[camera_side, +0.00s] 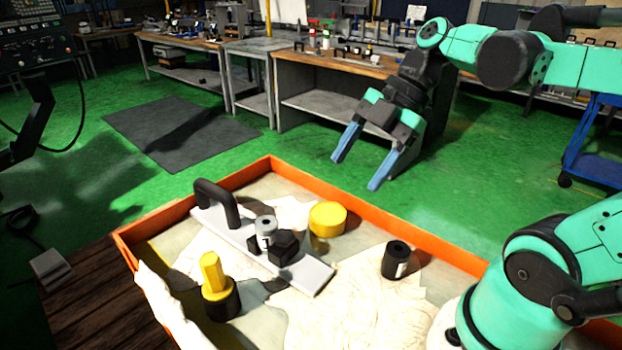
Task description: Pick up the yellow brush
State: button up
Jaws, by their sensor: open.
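The yellow brush (217,288) stands upright in the front left part of the orange-rimmed tray (352,206). It has a yellow handle on top and a dark, round lower part. My gripper (354,173) is open and empty, with its two blue fingers pointing down and to the left. In the picture it shows above the tray's far rim, up and to the right of the brush and well apart from it. Nothing hides the brush.
A grey plate with a black handle (218,201) lies behind the brush, with a grey cylinder (265,228) and a black block (287,248) on it. A yellow round piece (328,219) and a black cylinder (396,259) stand further right. Pale crumpled cloth (340,305) covers part of the tray.

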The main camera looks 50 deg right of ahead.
jog(key=w+a+m+g+h, duration=0.3)
jog(key=w+a+m, duration=0.35)
jog(key=m, duration=0.25)
jog(key=m+h, duration=0.3)
jog(key=m, duration=0.6)
send_over(213, 273)
jog(key=w, duration=0.1)
jog(key=shift+f, duration=0.25)
jog(key=f, duration=0.6)
jog(key=shift+w+d+f, duration=0.1)
jog(key=shift+d+f, duration=0.1)
jog(key=shift+f, duration=3.25)
grip_shut()
